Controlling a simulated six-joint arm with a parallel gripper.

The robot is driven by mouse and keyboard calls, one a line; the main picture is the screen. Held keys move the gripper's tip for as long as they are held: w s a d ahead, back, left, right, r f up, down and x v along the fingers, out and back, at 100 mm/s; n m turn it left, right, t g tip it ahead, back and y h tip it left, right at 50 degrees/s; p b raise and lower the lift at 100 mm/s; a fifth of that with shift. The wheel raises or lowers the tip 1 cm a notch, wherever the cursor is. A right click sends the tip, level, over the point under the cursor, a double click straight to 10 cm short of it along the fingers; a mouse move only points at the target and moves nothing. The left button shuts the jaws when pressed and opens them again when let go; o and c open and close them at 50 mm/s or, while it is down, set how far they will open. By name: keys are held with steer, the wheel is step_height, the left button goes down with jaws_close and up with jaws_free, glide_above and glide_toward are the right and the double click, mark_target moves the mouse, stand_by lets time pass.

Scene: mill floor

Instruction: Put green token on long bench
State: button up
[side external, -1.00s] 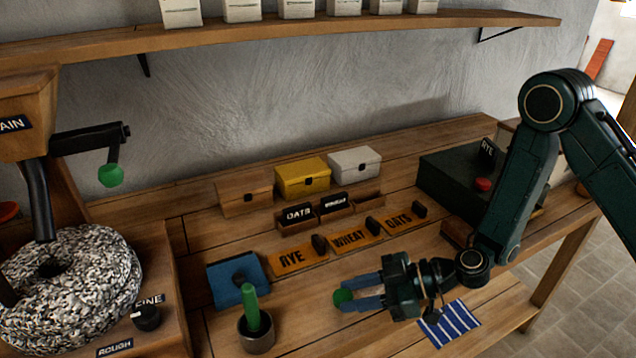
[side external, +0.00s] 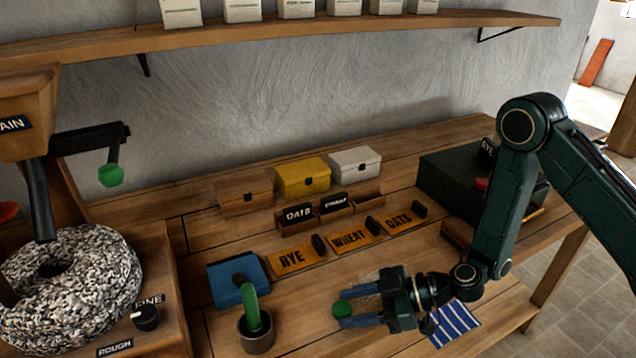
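The green token (side external: 342,310) is a small round piece at the front middle of the long bench (side external: 310,342). It looks to be resting on the bench top. My gripper (side external: 352,308) comes in from the right, low over the bench. Its two blue fingers are spread apart, one on the far side of the token and one on the near side. The near finger's tip is very close to the token; I cannot tell whether it touches.
A pot with a green handle (side external: 256,330) and a blue box (side external: 237,278) stand to the left. Label plates such as the wheat plate (side external: 352,240) lie behind. A striped cloth (side external: 455,322) lies right of my gripper. A stone ring (side external: 100,290) is far left.

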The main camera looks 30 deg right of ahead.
steer(key=shift+o, duration=0.4)
steer(key=shift+r, duration=0.2)
steer(key=shift+v, duration=3.75)
